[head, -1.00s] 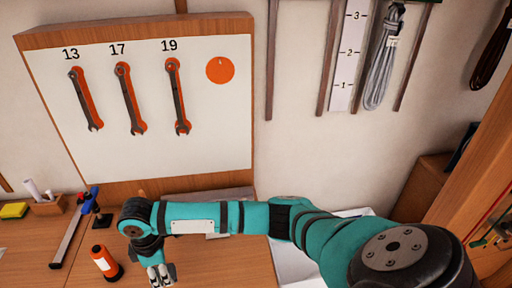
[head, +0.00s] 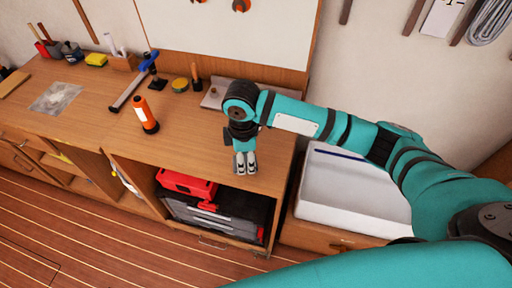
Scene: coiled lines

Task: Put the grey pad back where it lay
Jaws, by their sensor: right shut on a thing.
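My right gripper (head: 245,163) points down over the front edge of the wooden bench (head: 187,134), right of the orange torch. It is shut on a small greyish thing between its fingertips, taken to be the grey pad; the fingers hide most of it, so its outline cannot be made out. Whether it touches the bench top cannot be told. My left gripper is not in view.
An orange torch (head: 146,114) stands left of my gripper. A red toolbox (head: 186,184) sits below; a white basin (head: 350,190) is right.

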